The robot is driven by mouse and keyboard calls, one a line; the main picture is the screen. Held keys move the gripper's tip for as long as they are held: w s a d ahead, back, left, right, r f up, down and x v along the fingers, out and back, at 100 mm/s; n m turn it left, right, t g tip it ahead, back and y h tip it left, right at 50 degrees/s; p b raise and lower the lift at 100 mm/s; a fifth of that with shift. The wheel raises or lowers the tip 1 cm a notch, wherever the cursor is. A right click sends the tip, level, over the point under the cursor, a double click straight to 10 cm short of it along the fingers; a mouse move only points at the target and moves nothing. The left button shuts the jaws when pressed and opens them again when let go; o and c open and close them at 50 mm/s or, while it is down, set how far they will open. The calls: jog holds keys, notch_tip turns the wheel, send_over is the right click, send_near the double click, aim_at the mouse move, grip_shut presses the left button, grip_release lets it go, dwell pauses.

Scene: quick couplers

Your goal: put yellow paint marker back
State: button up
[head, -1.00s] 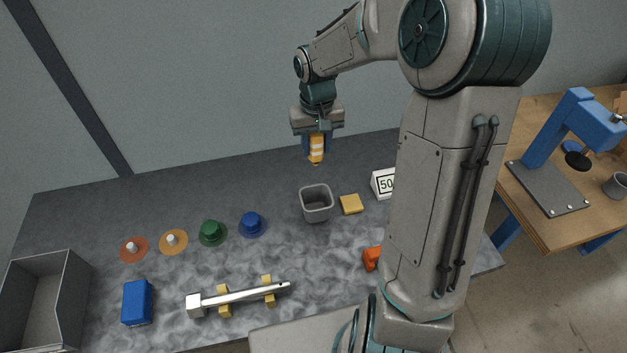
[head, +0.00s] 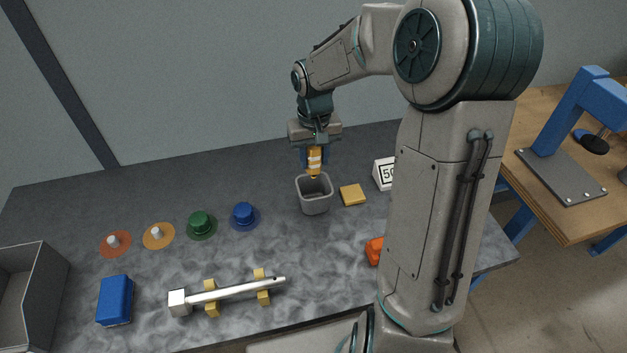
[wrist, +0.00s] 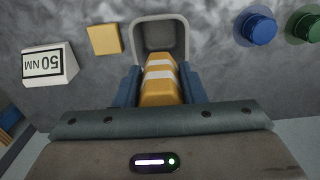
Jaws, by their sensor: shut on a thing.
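The yellow paint marker (head: 314,161), yellow-orange with white bands, is held upright in my gripper (head: 314,158). It also shows in the wrist view (wrist: 159,82) between the two blue fingers of my gripper (wrist: 158,88). My gripper is shut on it. A grey square cup (head: 314,196) stands on the table right below the marker. In the wrist view the cup (wrist: 160,22) lies just beyond the marker's tip. The marker's lower end is at or just above the cup's back rim; I cannot tell whether it is inside.
A yellow block (head: 352,195) and a "50 NM" sign (head: 384,174) stand right of the cup. Blue (head: 244,215) and green (head: 201,225) couplers are to its left. A silver wrench (head: 230,292) lies in front on yellow supports. A grey bin (head: 45,290) is far left.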

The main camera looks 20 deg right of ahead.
jog(key=shift+f, duration=4.75)
jog(key=shift+f, duration=0.25)
jog(key=o, duration=1)
jog(key=shift+r, duration=0.1)
